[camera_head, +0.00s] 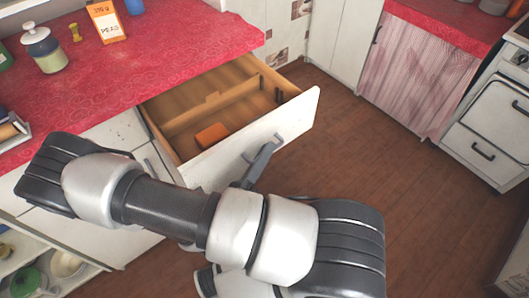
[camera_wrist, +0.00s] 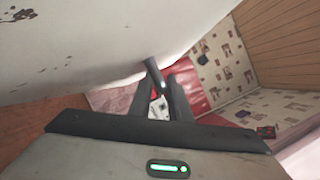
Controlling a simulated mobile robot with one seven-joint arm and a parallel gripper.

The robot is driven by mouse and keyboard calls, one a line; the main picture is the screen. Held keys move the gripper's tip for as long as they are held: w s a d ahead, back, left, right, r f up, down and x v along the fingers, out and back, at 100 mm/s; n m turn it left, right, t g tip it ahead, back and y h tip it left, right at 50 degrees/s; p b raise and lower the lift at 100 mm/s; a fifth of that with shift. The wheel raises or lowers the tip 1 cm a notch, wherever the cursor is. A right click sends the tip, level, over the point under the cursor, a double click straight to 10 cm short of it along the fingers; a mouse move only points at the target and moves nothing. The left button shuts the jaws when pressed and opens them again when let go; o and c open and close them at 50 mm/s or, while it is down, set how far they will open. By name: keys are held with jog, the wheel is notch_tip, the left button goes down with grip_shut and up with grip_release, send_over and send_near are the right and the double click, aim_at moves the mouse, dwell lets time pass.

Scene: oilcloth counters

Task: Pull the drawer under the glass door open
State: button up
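A white-fronted wooden drawer (camera_head: 232,155) under the red counter stands pulled well out, its inside bare to view. A bar handle (camera_head: 278,138) is on its front; it also shows as a grey bar (camera_wrist: 153,72) in the wrist view. My gripper (camera_head: 262,160) is at this handle, partly hidden by my arm in the head view. In the wrist view my gripper's fingers (camera_wrist: 160,95) lie on either side of the bar and appear shut on it, close to the white front. I see no glass door in these frames.
An orange block (camera_head: 212,135) lies in the drawer beside a wooden divider. A jar (camera_head: 45,50) and a peas box (camera_head: 105,22) stand on the red counter (camera_head: 170,55). An open shelf with dishes is at lower left. Brown floor (camera_head: 375,165) is clear to the right; a white stove (camera_head: 490,125) stands beyond.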

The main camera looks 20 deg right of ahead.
jog(key=v, duration=1.7)
jog(key=shift+a, duration=0.15)
jog(key=shift+s, duration=0.1)
